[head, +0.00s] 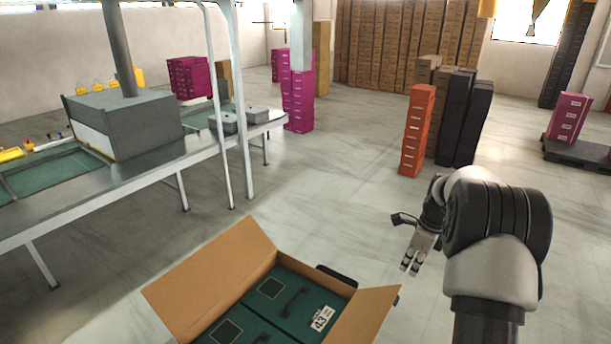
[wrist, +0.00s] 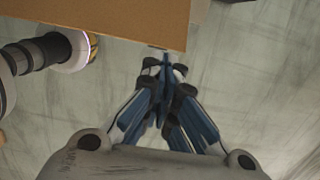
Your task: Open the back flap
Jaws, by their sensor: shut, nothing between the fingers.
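An open cardboard box (head: 215,285) stands at the bottom of the head view. Its left flap (head: 195,295) and right flap (head: 368,312) are spread outward. No flap shows standing along its far edge; I cannot tell how the back flap lies. Inside are dark green shoe boxes (head: 290,300), one with a white "43" label. My gripper (head: 410,268) is shut and empty, right of and beyond the box's far right corner. In the wrist view, my closed fingertips (wrist: 164,62) lie close to the edge of a brown cardboard panel (wrist: 115,22); contact is unclear.
A metal workbench (head: 130,180) with a grey machine (head: 125,120) stands at the left. An orange stack of boxes (head: 416,130) and dark stacks (head: 465,115) stand beyond my gripper. The floor between bench and stacks is clear.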

